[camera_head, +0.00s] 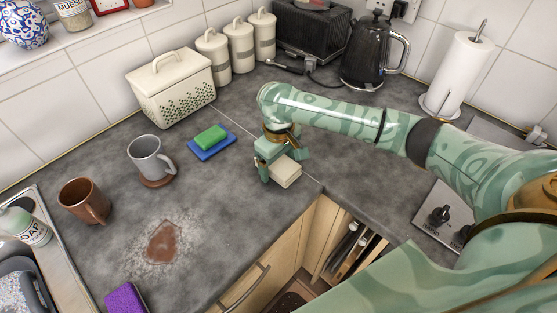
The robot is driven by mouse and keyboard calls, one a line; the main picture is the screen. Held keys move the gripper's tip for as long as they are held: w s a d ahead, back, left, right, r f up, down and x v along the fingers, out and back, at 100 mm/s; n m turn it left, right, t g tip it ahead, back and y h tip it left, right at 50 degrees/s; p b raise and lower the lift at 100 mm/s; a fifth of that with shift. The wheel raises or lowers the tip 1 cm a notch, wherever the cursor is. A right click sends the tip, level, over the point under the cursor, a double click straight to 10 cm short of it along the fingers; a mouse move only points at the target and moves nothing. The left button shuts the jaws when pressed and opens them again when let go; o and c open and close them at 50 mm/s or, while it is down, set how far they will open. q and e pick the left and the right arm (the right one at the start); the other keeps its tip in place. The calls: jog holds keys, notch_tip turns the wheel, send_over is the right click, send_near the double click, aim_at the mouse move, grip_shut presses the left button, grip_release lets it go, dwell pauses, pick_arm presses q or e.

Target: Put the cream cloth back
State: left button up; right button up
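The cream cloth (287,172) is a small, thick, pale block at the middle of the worktop, near its front edge by the corner. My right gripper (282,164) points down over it, with a finger on either side. The gripper body hides the cloth's far part. I cannot tell whether the fingers press on it, or whether it rests on the worktop or is just above it. My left gripper is not in view.
A green sponge (210,137) lies on a blue one (212,150) left of my gripper. A grey mug (150,157), a brown mug (84,200), a brown spill (163,242) and a purple sponge (125,299) are further left. An open drawer (316,238) is in front.

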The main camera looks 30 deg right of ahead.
aim_at(279, 163)
notch_tip(279, 163, up, 12)
jog(key=p, duration=0.6)
jog(key=shift+r, duration=0.15)
dwell(0.3)
